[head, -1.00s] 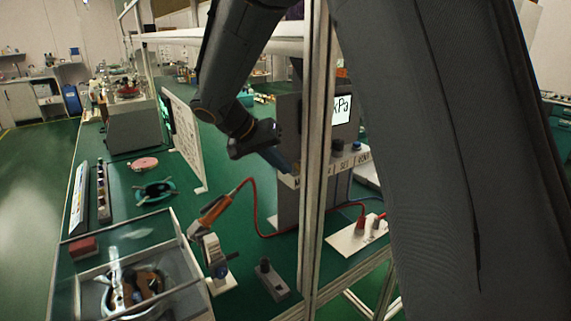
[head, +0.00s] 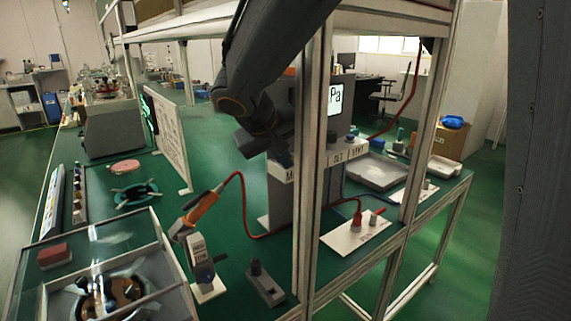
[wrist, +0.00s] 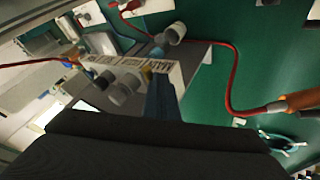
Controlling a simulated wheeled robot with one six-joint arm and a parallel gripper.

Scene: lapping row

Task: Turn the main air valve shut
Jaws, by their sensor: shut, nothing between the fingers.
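A grey control stand (head: 282,205) has a white label strip (head: 345,155) along its top front. I can read "SET" and "VENT"; the "M" of the left label shows beside the frame post. The main air valve is not clearly visible; my gripper and the post cover that end. My gripper (head: 283,158) is shut and empty, pointing down at the strip's left end. In the wrist view its bluish fingertips (wrist: 161,98) are beside the label end reading "MAIN". Grey knobs (wrist: 122,90) sit further along. I cannot tell whether the fingertips touch anything.
An aluminium frame post (head: 313,180) stands close in front of the stand. A display (head: 335,98) shows "Pa". A red hose (head: 243,210) runs from an orange-handled tool (head: 201,207) to a white plate (head: 352,236). A white board (head: 170,135) stands left of my arm.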

